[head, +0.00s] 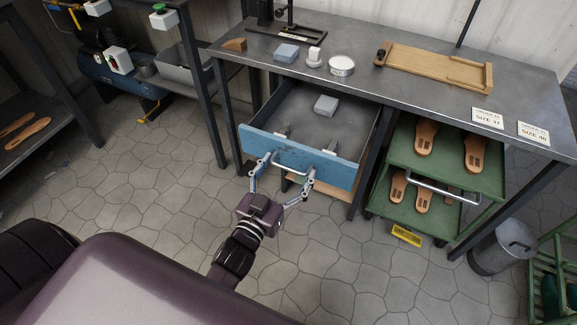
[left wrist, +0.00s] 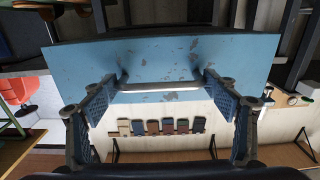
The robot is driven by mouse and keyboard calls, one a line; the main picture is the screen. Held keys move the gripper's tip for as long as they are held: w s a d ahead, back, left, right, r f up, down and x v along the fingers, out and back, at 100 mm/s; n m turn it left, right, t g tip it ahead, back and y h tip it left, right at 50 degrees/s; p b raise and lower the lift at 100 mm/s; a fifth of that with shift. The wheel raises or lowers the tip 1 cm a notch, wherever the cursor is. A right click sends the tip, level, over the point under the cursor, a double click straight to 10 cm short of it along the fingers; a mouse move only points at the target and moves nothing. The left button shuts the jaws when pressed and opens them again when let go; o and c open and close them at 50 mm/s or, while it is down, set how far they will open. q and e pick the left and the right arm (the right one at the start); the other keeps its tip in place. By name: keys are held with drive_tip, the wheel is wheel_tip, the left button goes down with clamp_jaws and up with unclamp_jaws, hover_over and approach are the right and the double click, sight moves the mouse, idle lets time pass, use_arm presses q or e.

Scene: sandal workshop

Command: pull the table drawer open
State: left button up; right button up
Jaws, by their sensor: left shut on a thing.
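The table drawer has a worn blue front (head: 330,168) and stands well out from the grey metal table (head: 410,90). A grey block (head: 326,105) lies inside it. My left gripper (head: 284,172) is at the drawer front, its fingers spread along the bar handle (head: 292,170) and shut on it. In the left wrist view, the blue front (left wrist: 200,60) fills the upper middle, and the handle (left wrist: 158,87) runs between the two fingers (left wrist: 160,95). My right gripper is not in view.
A green cart (head: 486,183) with sandal soles stands under the table, right of the drawer. A metal bin (head: 500,250) is at the lower right. On the tabletop are a blue-grey block (head: 287,53), a white round tin (head: 341,66) and a wooden board (head: 430,68). The stone floor before the drawer is clear.

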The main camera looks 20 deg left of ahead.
use_arm(q)
drive_tip(key=o, duration=1.4)
drive_tip(key=shift+d, duration=0.15)
drive_tip(key=shift+s, duration=0.1)
drive_tip(key=s, duration=1.1)
drive_tip(key=shift+s+a, duration=0.25)
drive_tip(key=shift+s, duration=0.15)
